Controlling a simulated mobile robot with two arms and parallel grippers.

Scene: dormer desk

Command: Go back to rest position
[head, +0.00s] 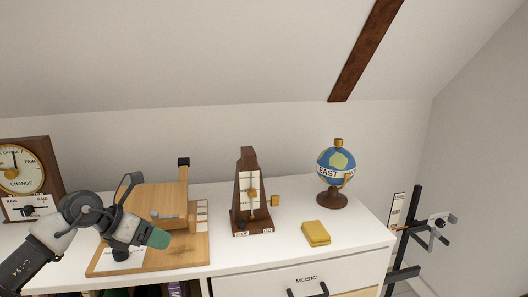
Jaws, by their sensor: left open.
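My left gripper (157,238) reaches in from the lower left, with its green-tipped end over the wooden board on the desk. It is open, and I see nothing between its fingers. The arm hides part of the board and the desk's left front. My right gripper does not show.
The wooden board (188,257) carries a raised wooden box (160,199). On the white desk (350,244) stand a metronome (250,195), a globe (337,167) and a yellow block (316,233). A dial (22,170) is at left, a black stand (409,232) at right.

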